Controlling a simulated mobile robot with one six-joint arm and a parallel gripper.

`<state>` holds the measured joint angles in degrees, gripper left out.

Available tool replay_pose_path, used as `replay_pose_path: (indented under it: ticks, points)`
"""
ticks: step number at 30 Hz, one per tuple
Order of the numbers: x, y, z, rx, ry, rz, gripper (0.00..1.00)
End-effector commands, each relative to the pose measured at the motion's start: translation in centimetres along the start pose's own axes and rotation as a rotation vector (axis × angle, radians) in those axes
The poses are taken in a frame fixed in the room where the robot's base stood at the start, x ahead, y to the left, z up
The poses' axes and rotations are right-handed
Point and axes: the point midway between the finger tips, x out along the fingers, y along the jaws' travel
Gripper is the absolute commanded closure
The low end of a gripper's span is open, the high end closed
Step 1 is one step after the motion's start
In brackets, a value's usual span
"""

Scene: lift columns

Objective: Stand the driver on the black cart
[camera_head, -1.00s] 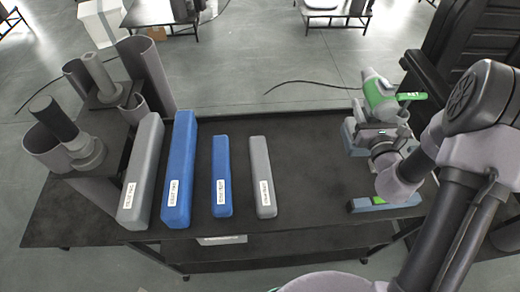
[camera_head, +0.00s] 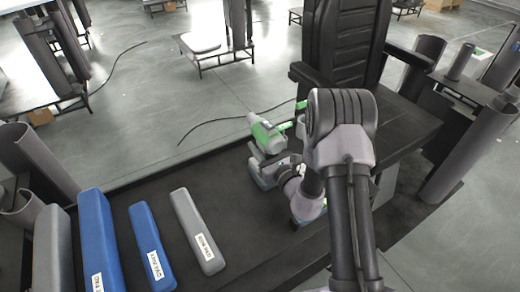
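The driver (camera_head: 266,136), green with a pale grey nose, is at the right end of the black table, just beyond my wrist. My gripper (camera_head: 284,182) is low beside it, largely hidden by my own arm. Blue-grey parts, one with a green patch, show on either side of the wrist. I cannot tell whether the fingers are around the driver's handle or only beside it. A black cart-like stand (camera_head: 405,128) with a flat top and a tall padded back is to the right of my arm.
The black table (camera_head: 235,205) bears labelled bars: a short grey bar (camera_head: 198,231), a short blue bar (camera_head: 151,248), a long blue bar (camera_head: 99,240) and a long grey bar (camera_head: 53,252). Grey tubes stand at the left and right edges. Open floor lies behind the table.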

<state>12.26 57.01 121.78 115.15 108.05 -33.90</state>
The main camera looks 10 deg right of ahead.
Motion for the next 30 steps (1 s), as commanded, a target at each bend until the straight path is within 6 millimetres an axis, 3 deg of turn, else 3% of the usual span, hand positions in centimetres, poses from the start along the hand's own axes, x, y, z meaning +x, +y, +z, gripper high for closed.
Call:
replay_pose_path:
  ticks: [8,9,12,23,30]
  points:
    - [0.0,0.0,-0.1,-0.001,-0.002,-0.001,1.00]
    - [0.0,0.0,-0.2,-0.001,0.001,0.000,0.62]
    - [0.0,0.0,-0.1,-0.001,0.001,0.000,0.42]
    - [-0.2,0.0,0.4,0.000,0.001,-0.001,0.42]
    - [-6.6,-0.2,0.2,0.004,0.004,-0.006,0.42]
